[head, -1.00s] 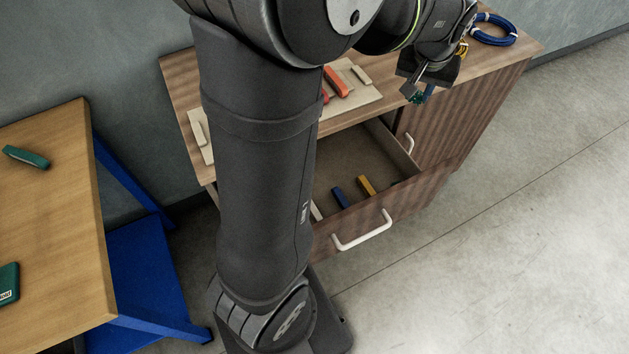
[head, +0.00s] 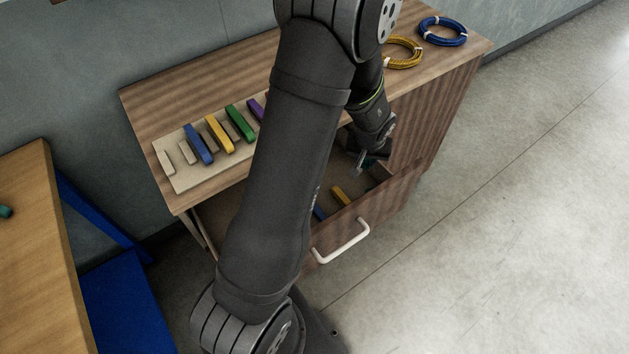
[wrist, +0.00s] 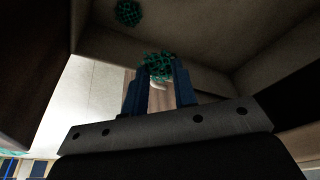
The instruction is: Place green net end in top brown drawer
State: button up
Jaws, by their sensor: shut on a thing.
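A green net end (wrist: 157,63), a knotted mesh bunch, is between the blue fingers of my gripper (wrist: 160,80) in the wrist view. The gripper is shut on it. In the head view my gripper (head: 366,168) points down inside the open brown drawer (head: 388,210), near its right end. The held net end is mostly hidden there by the fingers and drawer front. A second green net bunch (wrist: 128,13) lies inside the drawer at the top of the wrist view, apart from the held one. I cannot tell whether the held one touches the drawer floor.
A blue block (head: 319,213) and a yellow block (head: 340,195) lie in the drawer. On the cabinet top are a board (head: 200,178) with coloured blocks, a yellow coil (head: 402,53) and a blue coil (head: 443,31). A wooden table (head: 30,240) stands left.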

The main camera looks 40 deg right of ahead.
aim_at(343, 172)
notch_tip(343, 172, down, 12)
jog(key=shift+r, duration=0.1)
jog(key=shift+c, duration=0.2)
jog(key=w, duration=0.3)
jog(key=shift+w, duration=0.35)
jog(key=w, duration=0.4)
jog(key=shift+w+f, duration=0.2)
jog(key=shift+f, duration=0.5)
jog(key=o, duration=1)
